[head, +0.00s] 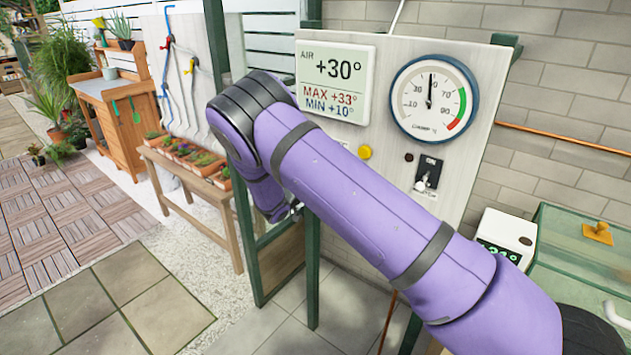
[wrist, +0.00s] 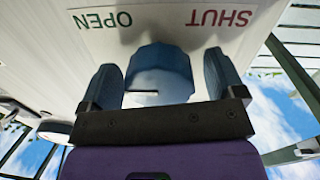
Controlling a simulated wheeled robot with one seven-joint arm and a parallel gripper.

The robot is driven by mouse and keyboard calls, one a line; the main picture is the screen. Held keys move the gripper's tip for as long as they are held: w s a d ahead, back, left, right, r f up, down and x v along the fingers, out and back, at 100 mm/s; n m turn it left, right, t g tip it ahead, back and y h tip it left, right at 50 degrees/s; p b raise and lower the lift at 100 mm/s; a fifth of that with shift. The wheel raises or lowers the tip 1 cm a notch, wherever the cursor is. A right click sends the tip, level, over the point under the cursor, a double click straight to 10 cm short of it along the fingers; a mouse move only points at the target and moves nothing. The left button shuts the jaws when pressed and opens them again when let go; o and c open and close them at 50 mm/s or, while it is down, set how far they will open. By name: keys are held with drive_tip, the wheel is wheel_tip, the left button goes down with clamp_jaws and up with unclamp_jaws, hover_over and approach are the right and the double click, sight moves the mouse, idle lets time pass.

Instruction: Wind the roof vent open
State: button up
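In the wrist view, a pale panel (wrist: 60,45) carries a green OPEN label (wrist: 102,20) on the left and a red SHUT label (wrist: 221,18) on the right. A faceted blue knob (wrist: 160,72) stands out below the labels. My gripper (wrist: 163,80) has its two blue fingers apart, one on each side of the knob. A narrow gap shows at the right finger; whether the left finger touches is unclear. In the head view my purple arm reaches down to the left and hides the knob and most of the gripper. The roof vent cannot be made out.
In the head view, an air display (head: 335,82), a round dial (head: 434,97) and a switch (head: 427,178) are on the board behind my arm. A bench with seedling trays (head: 195,187) stands left. Paving (head: 110,315) at lower left is clear.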

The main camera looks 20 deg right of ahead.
drive_tip(key=v, duration=1)
drive_tip(key=shift+s+a, duration=0.25)
drive_tip(key=shift+a, duration=0.05)
drive_tip(key=s+d+r+n+g+y, duration=0.1)
drive_tip(key=s+d+r+g+y, duration=0.35)
drive_tip(key=s+d+r, duration=0.5)
drive_tip(key=s+d+r+g+y, duration=0.3)
drive_tip(key=s+d+r+g, duration=0.3)
drive_tip(key=r, duration=0.6)
drive_tip(key=s+r+n+t+y, duration=0.3)
drive_tip(key=s+r+n, duration=0.1)
drive_tip(key=s, duration=0.9)
drive_tip(key=s+r+n+t+y, duration=0.3)
drive_tip(key=s+r, duration=0.3)
drive_tip(key=s, duration=0.8)
drive_tip(key=shift+n+y, duration=0.75)
drive_tip(key=shift+n, duration=0.05)
